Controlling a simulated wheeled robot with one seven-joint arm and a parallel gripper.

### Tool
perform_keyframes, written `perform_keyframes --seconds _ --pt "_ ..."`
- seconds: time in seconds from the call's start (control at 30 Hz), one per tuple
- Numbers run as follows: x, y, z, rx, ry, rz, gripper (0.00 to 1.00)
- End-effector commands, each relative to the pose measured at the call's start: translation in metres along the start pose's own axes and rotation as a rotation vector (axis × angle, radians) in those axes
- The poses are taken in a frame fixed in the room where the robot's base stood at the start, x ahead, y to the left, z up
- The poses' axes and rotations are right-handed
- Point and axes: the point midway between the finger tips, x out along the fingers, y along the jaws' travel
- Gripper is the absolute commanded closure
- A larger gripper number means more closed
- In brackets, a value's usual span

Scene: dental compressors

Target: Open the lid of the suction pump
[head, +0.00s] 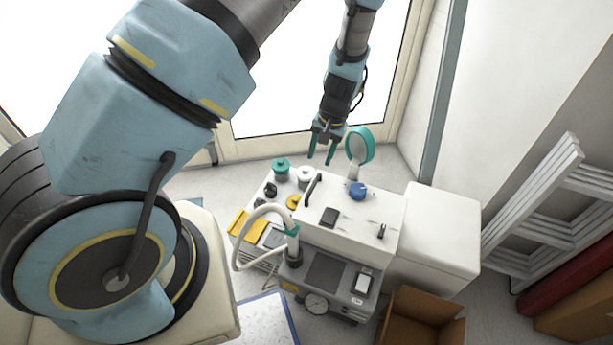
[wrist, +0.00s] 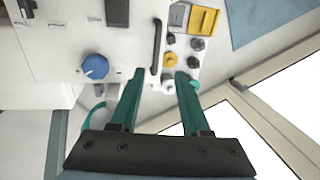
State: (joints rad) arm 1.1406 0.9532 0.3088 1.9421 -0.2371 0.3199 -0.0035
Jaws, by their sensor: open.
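The suction pump (head: 322,273) appears to be the grey and white machine with a round gauge on its front. Its white top (head: 375,213), seemingly the lid, is down flat and carries a blue knob (head: 357,190) and a black bar handle (head: 312,187) at its left edge. In the wrist view the handle (wrist: 156,45) lies beyond the fingertips, roughly between them in the picture, and the knob (wrist: 95,66) is to the left. My gripper (head: 321,160) is open and empty, above the back of the machine, apart from the handle.
A white hose (head: 240,238) loops at the machine's left. Teal and white jars (head: 281,170) and a teal disc on a stand (head: 360,145) are near my gripper. A white cabinet (head: 440,235), open cardboard box (head: 422,318) and ladder (head: 540,205) stand right.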

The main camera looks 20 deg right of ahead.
Motion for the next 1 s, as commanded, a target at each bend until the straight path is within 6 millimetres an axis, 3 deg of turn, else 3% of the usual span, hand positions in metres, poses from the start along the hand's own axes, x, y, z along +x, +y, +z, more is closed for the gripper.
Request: perform_keyframes --seconds 0.1,0.27,0.7,1.0 --pt "0.009 0.013 -0.002 0.029 0.005 -0.014 0.53" --pt "0.022 0.013 -0.002 0.031 0.003 -0.017 0.53" --pt "0.096 0.012 -0.002 0.031 0.003 -0.015 0.53" --pt "0.117 0.012 -0.003 0.029 0.006 -0.015 0.53"
